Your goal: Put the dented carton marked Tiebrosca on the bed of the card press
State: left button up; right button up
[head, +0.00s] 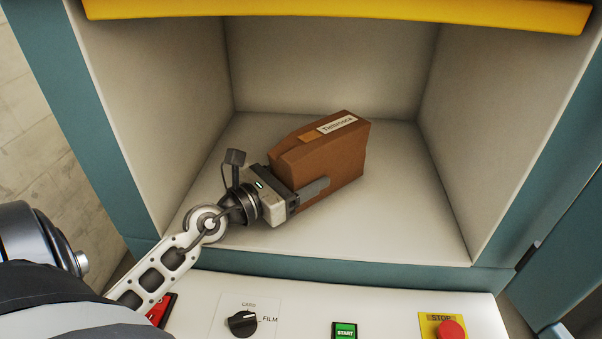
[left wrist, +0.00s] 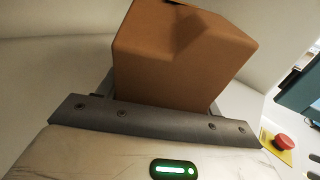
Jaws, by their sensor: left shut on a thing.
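The brown carton (head: 330,158) has a pale label reading Tiebrosca on its top and a dented top edge. It is inside the open chamber of the press, over the pale bed (head: 400,215). My left gripper (head: 308,192) is shut on the carton, with one finger along its near side. In the left wrist view the carton (left wrist: 175,65) stands between the jaws, with a dent at its upper edge. I cannot tell whether its underside touches the bed. My right gripper is not in view.
The chamber has pale side walls, a teal frame (head: 400,276) and a yellow edge (head: 340,12) above. The front panel carries a CARD/FILM knob (head: 242,323), a green START button (head: 345,331) and a red STOP button (head: 451,330). The bed is clear right of the carton.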

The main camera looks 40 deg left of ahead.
pick_arm(q)
jog(key=shift+f, duration=0.3)
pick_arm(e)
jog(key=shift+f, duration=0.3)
pick_arm(q)
jog(key=o, duration=1.1)
jog(key=shift+o, duration=0.2)
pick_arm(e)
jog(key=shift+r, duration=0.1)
